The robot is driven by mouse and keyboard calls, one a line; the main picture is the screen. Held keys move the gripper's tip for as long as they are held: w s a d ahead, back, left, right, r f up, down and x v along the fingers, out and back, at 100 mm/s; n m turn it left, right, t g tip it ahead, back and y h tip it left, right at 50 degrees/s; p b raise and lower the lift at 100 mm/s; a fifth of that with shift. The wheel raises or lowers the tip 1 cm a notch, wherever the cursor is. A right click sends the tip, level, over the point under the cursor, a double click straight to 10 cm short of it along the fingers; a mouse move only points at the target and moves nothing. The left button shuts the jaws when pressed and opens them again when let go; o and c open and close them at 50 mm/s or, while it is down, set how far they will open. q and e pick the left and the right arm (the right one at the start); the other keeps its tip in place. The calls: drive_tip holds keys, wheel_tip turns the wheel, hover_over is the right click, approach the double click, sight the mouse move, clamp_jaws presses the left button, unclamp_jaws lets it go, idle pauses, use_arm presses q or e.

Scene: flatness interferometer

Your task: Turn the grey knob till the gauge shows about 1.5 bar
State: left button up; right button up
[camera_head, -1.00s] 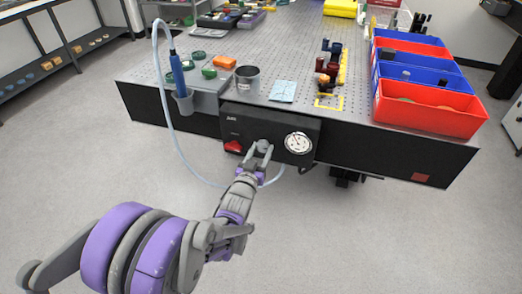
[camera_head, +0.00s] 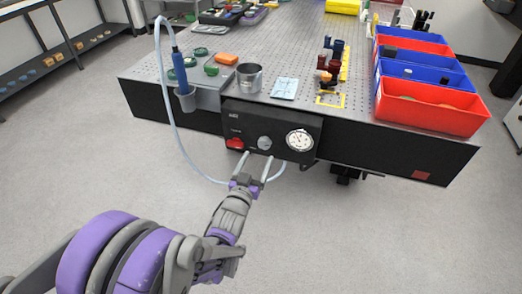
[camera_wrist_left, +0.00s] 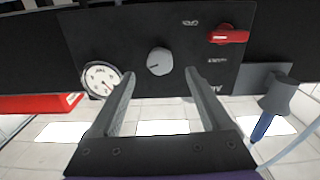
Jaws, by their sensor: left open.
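The grey knob (camera_head: 264,143) sits on the black panel (camera_head: 240,125) at the table's front edge. It also shows in the left wrist view (camera_wrist_left: 159,61), with the white round gauge (camera_wrist_left: 101,79) beside it. In the head view the gauge (camera_head: 299,140) is right of the knob; its needle is too small to read surely. My left gripper (camera_head: 257,156) is open and empty, in front of and a little below the knob, apart from it. In the left wrist view its two fingers (camera_wrist_left: 160,84) stand wide apart, with the knob beyond and between them. My right gripper is not in view.
A red switch lever (camera_head: 235,143) is left of the knob. A pale hose (camera_head: 167,110) loops down past the panel on the left. A metal cup (camera_head: 249,78) and red and blue bins (camera_head: 430,107) stand on the table. The floor in front is clear.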

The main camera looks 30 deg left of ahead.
use_arm(q)
drive_tip(key=shift+v, duration=2.35)
